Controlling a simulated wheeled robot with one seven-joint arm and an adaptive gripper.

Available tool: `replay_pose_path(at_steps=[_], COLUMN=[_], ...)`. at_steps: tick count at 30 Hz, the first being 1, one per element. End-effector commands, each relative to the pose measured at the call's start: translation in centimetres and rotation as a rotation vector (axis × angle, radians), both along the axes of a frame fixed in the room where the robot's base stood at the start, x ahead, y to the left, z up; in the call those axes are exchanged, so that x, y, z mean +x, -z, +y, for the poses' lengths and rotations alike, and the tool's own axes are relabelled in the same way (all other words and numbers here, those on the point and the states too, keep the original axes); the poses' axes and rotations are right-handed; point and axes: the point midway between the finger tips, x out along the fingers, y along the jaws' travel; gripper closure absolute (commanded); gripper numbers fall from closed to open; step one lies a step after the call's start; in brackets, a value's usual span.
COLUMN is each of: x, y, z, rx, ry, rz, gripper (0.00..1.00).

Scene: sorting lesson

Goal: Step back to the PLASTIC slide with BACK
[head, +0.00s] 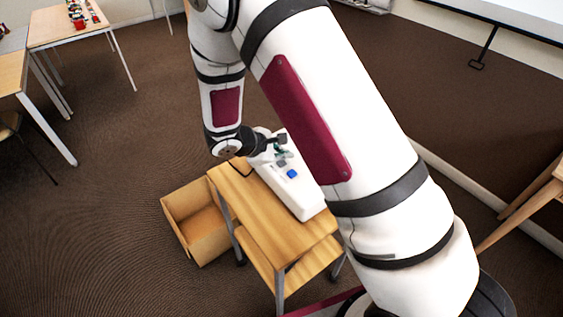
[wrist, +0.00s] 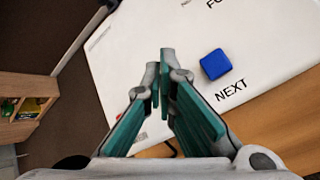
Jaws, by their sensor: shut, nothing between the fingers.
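A white control box (head: 302,195) lies on a small wooden cart. Its blue button (head: 292,174) also shows in the wrist view (wrist: 215,64), with the printed word NEXT beside it. A second word, cut off by the top edge, begins with FO. My gripper (head: 282,156) is over the far part of the box. In the wrist view its teal fingers (wrist: 160,75) are shut and empty, left of the blue button. I cannot tell whether they touch the box. No label BACK is readable; the fingers cover part of the panel. No slide is visible.
The wooden cart (head: 262,222) has a lower shelf. An open wooden box (head: 204,240) is on the floor to its left. Tables (head: 66,27) stand at the upper left, one bearing coloured items. A white board (head: 520,14) is cut off at upper right.

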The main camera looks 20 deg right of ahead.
Motion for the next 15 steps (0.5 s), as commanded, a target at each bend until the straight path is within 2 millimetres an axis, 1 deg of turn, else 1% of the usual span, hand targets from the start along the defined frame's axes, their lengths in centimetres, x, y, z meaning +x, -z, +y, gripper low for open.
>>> replay_pose_path(at_steps=[10,15], x=[0.0,0.03], y=[0.02,0.46], z=[0.0,0.01], rx=[0.0,0.0], ry=[0.0,0.0], rz=[0.0,0.0], gripper=[1.0,1.0])
